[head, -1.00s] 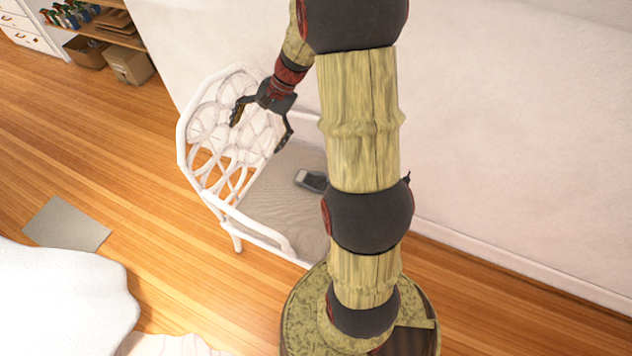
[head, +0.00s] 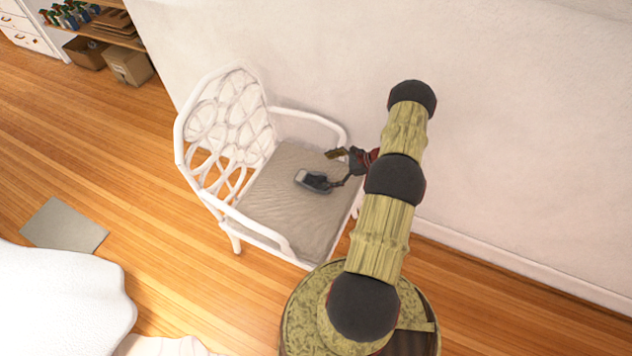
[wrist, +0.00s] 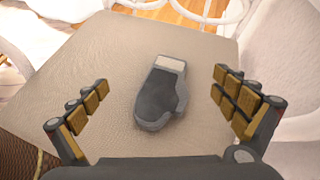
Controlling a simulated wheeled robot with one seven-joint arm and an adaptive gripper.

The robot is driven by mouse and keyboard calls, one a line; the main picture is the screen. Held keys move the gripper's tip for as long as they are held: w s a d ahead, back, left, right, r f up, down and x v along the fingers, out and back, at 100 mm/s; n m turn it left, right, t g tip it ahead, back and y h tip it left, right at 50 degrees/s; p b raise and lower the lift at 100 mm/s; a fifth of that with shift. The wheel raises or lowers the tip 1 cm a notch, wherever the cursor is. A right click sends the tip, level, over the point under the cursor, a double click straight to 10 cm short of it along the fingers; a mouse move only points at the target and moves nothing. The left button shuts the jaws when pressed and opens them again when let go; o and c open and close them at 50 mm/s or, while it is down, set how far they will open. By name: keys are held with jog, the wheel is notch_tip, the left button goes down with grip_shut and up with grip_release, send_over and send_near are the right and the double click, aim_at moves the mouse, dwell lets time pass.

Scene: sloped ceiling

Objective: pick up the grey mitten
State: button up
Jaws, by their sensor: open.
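The grey mitten (head: 314,181) lies on the seat of a white chair, near the middle of the cushion. In the wrist view the mitten (wrist: 160,97) shows a dark grey body, a thumb on its right side and a pale cuff at the far end. My gripper (head: 336,169) is at the chair's right side, close to the mitten. In the wrist view my gripper (wrist: 162,92) is open, with a finger on each side of the mitten and gaps between. Nothing is between the fingers' pads and touching them.
The white chair (head: 232,118) has a lattice back and armrests around the beige seat (head: 275,212). A wall (head: 520,140) stands behind it. A grey sheet (head: 64,226) lies on the wooden floor at left, near a white bed-like surface (head: 60,295).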

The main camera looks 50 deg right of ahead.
jog(key=m+t, duration=0.1)
jog(key=m, duration=0.1)
send_near(316, 180)
jog(key=shift+w+a+f+h, duration=0.3)
jog(key=shift+a+f, duration=0.1)
jog(key=shift+a, duration=0.15)
jog(key=shift+f, duration=0.25)
jog(key=shift+b+x, duration=0.5)
jog(key=shift+x, duration=0.75)
jog(key=x, duration=0.1)
jog(key=b+x, duration=0.1)
jog(key=x, duration=0.1)
jog(key=b+x, duration=0.1)
jog(key=x, duration=0.1)
jog(key=shift+w+d+r, duration=0.15)
jog(key=shift+w+r, duration=0.2)
jog(key=shift+r, duration=0.1)
jog(key=shift+c, duration=1.2)
jog(key=c, duration=1)
